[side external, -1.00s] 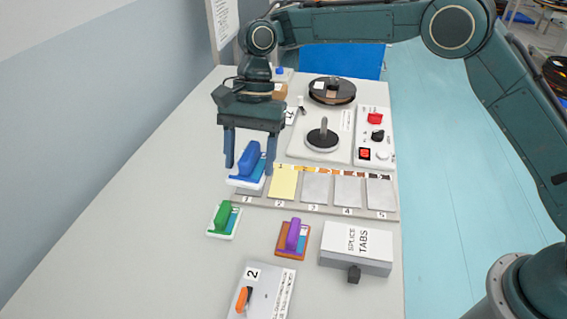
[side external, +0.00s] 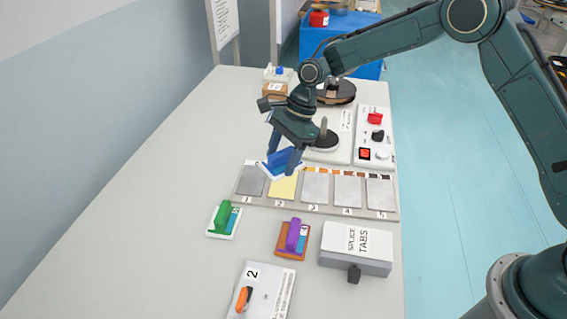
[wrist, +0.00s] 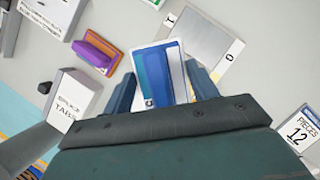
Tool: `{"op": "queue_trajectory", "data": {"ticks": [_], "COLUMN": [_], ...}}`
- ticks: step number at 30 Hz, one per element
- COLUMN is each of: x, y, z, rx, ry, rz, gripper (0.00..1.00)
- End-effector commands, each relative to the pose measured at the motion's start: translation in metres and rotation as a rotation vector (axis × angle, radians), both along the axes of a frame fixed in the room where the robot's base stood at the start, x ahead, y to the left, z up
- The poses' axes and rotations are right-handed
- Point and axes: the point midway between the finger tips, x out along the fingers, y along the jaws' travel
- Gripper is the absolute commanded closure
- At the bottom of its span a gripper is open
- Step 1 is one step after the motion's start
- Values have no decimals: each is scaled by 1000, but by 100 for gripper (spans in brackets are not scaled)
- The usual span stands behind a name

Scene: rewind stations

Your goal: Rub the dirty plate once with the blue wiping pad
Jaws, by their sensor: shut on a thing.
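The blue wiping pad (side external: 278,162), with a blue handle on a white base, is held in my gripper (side external: 283,160), which is shut on the handle. The pad is tilted and appears raised above the plate row, near plates 1 and 2. In the wrist view the pad (wrist: 157,78) sits between my two fingers. Plate 2 (side external: 283,188) is yellow; plate 1 (side external: 251,181) is darker grey, and plates 3 to 5 are lighter grey. Which plate counts as dirty is not certain. A grey plate (wrist: 205,38) shows beyond the pad in the wrist view.
A green-handled pad (side external: 223,218) and a purple-handled pad (side external: 293,238) lie in front of the row. The splice tabs box (side external: 356,250) is right of them. A black-based spindle (side external: 322,142) and switch panel (side external: 374,140) stand behind. The table's left side is clear.

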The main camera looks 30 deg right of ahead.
Motion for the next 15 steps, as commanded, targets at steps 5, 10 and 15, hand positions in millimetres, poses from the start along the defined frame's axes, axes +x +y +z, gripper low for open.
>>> {"op": "queue_trajectory", "data": {"ticks": [5, 10, 15], "x": [0, -1, -1], "y": [0, 1, 1], "z": [-4, -16, -31], "rx": [0, 0, 0], "ry": [1, 3, 3], "rz": [2, 3, 3], "gripper": [60, 60, 60]}}
